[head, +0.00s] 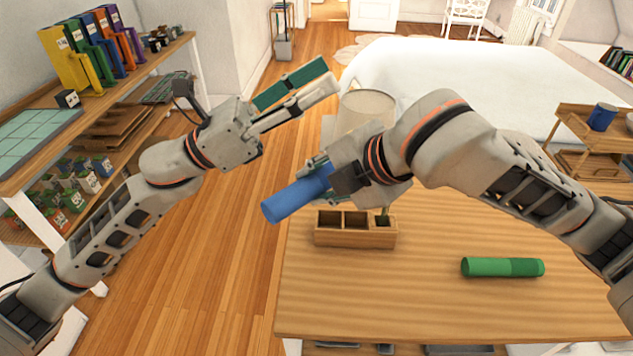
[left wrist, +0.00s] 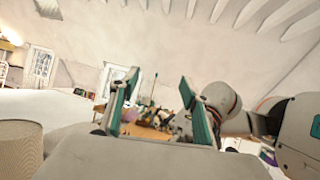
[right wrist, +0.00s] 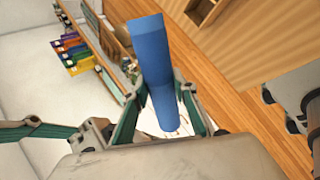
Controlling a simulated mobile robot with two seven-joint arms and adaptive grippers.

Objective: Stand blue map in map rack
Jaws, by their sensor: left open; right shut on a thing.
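The blue map (head: 290,200) is a rolled cylinder in my right gripper (head: 322,170). It is tilted, with its free end pointing down and left in the head view, above the left edge of the table. The right wrist view shows the map (right wrist: 152,55) between both fingers. The map rack (head: 355,238) is a wooden box with open compartments near the table's left edge, just below the right gripper in the picture. Its right compartment is partly hidden. My left gripper (head: 305,92) is open and empty, up and left of the right one.
A green rolled map (head: 502,267) lies on the table (head: 440,310), right of the rack. A lamp shade (head: 367,104) stands behind my right gripper. A shelf with books (head: 88,52) and small plants is at left. The table's front is clear.

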